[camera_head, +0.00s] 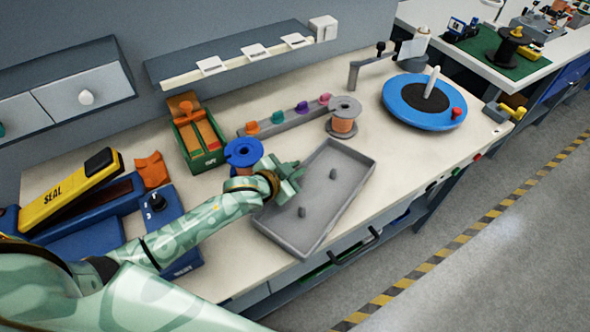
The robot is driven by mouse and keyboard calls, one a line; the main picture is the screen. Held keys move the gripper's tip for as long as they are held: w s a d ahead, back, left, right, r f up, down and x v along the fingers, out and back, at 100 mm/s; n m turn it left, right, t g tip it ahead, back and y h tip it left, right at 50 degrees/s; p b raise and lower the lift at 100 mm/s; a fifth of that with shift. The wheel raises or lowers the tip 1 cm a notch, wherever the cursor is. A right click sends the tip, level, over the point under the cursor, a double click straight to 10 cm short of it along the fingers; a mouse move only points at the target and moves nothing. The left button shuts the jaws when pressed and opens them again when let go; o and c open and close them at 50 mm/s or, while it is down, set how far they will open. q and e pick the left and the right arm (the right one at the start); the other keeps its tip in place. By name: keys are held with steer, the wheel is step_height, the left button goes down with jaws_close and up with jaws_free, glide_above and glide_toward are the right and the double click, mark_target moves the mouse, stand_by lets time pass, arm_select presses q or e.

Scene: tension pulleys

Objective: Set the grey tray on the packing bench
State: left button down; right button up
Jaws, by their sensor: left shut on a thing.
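The grey tray (337,194) is a shallow rectangular tray with two small grey pegs standing up from its floor. It is over the cream-topped bench (408,166), with its near corner at the bench's front edge. I cannot tell whether it rests on the top or is held just above it. My left gripper (292,178) is shut on the tray's left rim, its fingertips partly hidden by my wrist. My right gripper is not in view. Which bench is the packing bench is not marked.
A blue spool (243,153) stands close behind my left wrist. A copper-wound spool (343,118) stands behind the tray, and a blue turntable (424,104) to its right. A yellow sealer (70,190) and green box (197,138) are left. Another bench (548,61) stands at upper right.

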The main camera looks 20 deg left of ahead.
arm_select(q)
steer(key=shift+r, duration=0.1)
steer(key=c, duration=1.5)
jaws_free()
steer(key=shift+o, duration=0.2)
steer(key=p+v, duration=0.3)
steer(key=v, duration=0.9)
steer(key=shift+a, duration=0.1)
